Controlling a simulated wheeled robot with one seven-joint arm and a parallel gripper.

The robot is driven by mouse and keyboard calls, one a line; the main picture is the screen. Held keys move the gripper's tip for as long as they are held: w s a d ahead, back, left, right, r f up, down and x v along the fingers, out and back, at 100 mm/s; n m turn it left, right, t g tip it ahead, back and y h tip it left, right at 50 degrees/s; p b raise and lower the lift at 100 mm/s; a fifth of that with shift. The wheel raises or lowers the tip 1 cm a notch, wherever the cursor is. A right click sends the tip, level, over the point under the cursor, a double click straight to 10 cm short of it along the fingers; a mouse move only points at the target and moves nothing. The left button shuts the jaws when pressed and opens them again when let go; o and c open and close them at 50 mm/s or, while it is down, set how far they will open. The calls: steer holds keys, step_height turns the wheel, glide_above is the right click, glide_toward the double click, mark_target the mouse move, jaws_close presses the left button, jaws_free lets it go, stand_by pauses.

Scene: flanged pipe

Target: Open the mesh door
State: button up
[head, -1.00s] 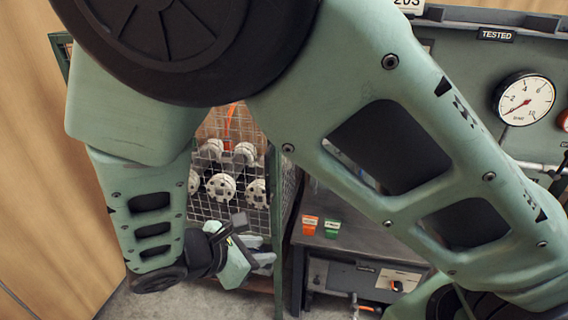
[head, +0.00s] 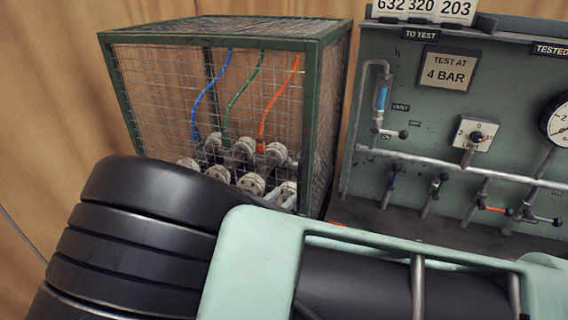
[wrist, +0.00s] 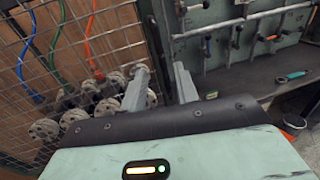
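The mesh door (head: 160,100) is the wire front of a green-framed cage (head: 335,60) at the left of the head view. It looks shut, flush with the frame; its lower part is hidden behind my arm. In the wrist view the mesh (wrist: 112,22) fills the left side. My gripper (wrist: 161,86) shows only there. Its two grey fingers are apart, with nothing visibly clasped. In that picture the cage's green upright edge (wrist: 156,38) lies between the fingers; I cannot tell whether they touch it.
Inside the cage are several flanged pipe pieces (head: 250,184) and blue, green and orange hoses (head: 278,98). To the right stands a test panel (head: 410,100) with valves and a dial gauge (head: 558,122). A dark bench top (wrist: 250,85) lies below the panel, holding a teal-handled tool (wrist: 291,76).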

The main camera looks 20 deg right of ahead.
mark_target(298, 181)
steer(key=p+x, duration=0.1)
steer(key=x, duration=0.8)
steer(key=shift+d+p, duration=0.1)
steer(key=shift+p, duration=0.3)
steer(key=shift+c, duration=0.3)
jaws_close()
